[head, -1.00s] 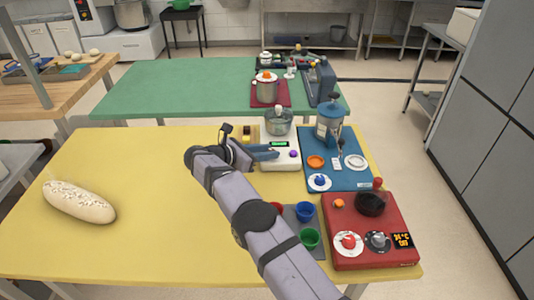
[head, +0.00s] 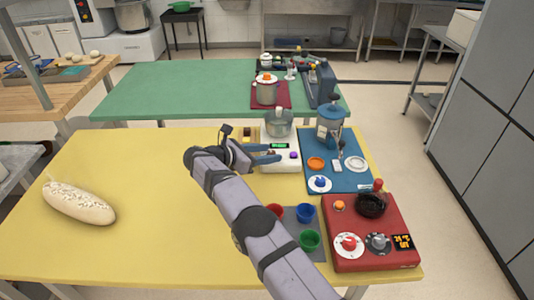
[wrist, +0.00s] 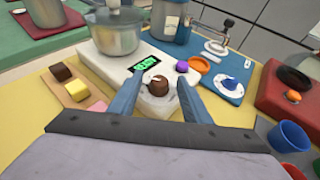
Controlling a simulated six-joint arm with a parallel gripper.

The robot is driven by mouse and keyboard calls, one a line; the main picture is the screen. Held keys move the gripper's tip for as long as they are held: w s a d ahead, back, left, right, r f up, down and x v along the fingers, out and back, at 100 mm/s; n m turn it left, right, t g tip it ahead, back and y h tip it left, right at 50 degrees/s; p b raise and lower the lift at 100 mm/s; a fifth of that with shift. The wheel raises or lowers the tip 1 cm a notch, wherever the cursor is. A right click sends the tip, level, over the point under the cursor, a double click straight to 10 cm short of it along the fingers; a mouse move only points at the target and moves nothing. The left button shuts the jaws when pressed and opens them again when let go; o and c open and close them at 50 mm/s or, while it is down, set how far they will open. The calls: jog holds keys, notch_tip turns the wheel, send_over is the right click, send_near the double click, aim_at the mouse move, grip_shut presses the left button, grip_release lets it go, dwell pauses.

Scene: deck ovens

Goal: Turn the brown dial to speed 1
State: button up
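The brown dial (wrist: 158,86) with a pale pointer mark sits on the front of a white machine (wrist: 108,68). In the wrist view it lies between the two blue fingers of my gripper (wrist: 160,80). The fingers are apart, with a visible gap on each side of the dial. A green display (wrist: 145,67) behind the dial seems to read "READY". Any speed marks around the dial are too small to read. In the head view my gripper (head: 264,154) reaches the white machine (head: 282,160), and the dial is hidden or too small to make out.
A purple knob (wrist: 181,66) sits right of the dial. A glass-lidded bowl (wrist: 115,30) stands behind. Small blocks (wrist: 76,83) lie to the left. A blue board (head: 350,180) and a red unit (head: 342,254) are to the right.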

jog(key=shift+b+v, duration=0.55)
jog(key=shift+v, duration=3.1)
jog(key=shift+r, duration=0.1)
jog(key=shift+d, duration=0.1)
